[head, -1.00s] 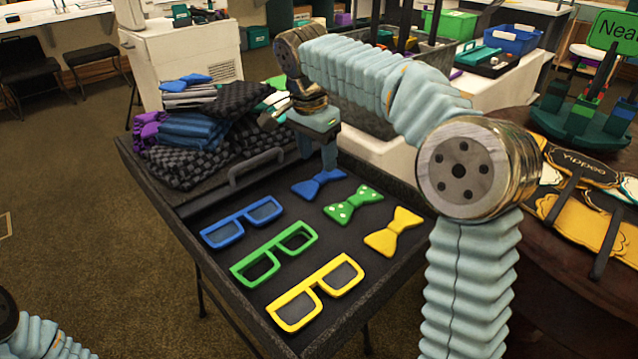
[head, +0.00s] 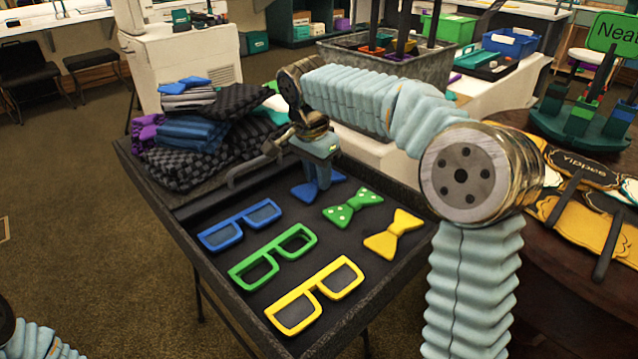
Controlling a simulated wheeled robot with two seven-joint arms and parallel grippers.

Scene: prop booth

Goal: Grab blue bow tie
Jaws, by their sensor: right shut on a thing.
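The blue bow tie (head: 303,192) lies in the dark tray (head: 215,268), at the back of a row of bow ties. My right gripper (head: 319,183) points down over it, its fingers shut on the middle of the bow tie and hiding that part. The bow tie's two ends show on either side of the fingers. It looks to be at the tray floor; I cannot tell whether it is lifted at all. Of my left arm only a bit shows at the bottom left corner; its gripper is out of view.
A green dotted bow tie (head: 352,207) and a yellow bow tie (head: 393,234) lie close by. Blue glasses (head: 240,224), green glasses (head: 272,256) and yellow glasses (head: 314,295) lie to the left and front. A round table (head: 520,215) stands at right.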

